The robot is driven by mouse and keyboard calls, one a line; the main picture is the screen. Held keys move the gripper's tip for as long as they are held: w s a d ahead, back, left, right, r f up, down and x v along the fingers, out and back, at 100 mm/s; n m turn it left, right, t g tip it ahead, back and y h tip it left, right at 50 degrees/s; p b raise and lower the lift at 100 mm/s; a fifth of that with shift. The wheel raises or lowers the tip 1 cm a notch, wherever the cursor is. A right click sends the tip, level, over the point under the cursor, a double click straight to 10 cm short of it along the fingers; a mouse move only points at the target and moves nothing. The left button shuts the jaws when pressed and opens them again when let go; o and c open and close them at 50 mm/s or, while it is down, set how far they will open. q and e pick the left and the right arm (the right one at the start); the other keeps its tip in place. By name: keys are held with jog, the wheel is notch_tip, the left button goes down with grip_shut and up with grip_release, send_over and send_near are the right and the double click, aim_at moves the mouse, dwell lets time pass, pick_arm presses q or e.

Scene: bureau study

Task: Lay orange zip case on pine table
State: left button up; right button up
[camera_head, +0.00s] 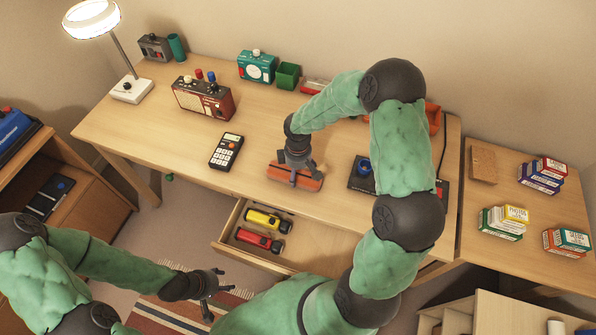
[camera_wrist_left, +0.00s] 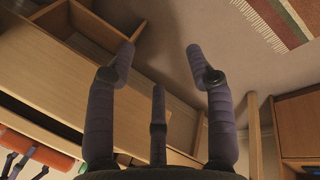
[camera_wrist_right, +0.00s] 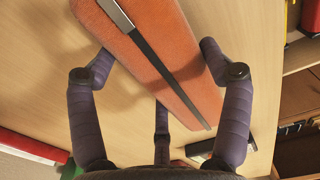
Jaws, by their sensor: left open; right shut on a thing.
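The orange zip case (camera_head: 309,184) is a long flat orange block with a dark strip along it, near the front edge of the wooden desk. My right gripper (camera_head: 298,170) is shut on it from above. In the right wrist view the case (camera_wrist_right: 160,45) lies between the fingers of the gripper (camera_wrist_right: 157,62). I cannot tell whether it rests on the desk or hangs just above it. A light wooden side table (camera_head: 545,205), likely the pine table, stands right of the desk. My left gripper (camera_head: 212,288) is open and empty, low in front of the open drawer.
The desk (camera_head: 150,125) holds a red radio (camera_head: 203,98), a calculator (camera_head: 227,151), a lamp (camera_head: 130,88) and a dark device (camera_head: 362,176). The open drawer (camera_head: 225,235) holds two flashlights. Several small boxes (camera_head: 503,222) and a brown board (camera_head: 483,164) occupy the side table; its middle is partly clear.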

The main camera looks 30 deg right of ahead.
jog(key=o, duration=1.2)
jog(key=shift+r, duration=0.2)
notch_tip(320, 180, up, 12)
jog(key=p, duration=0.4)
jog(key=shift+f, duration=0.1)
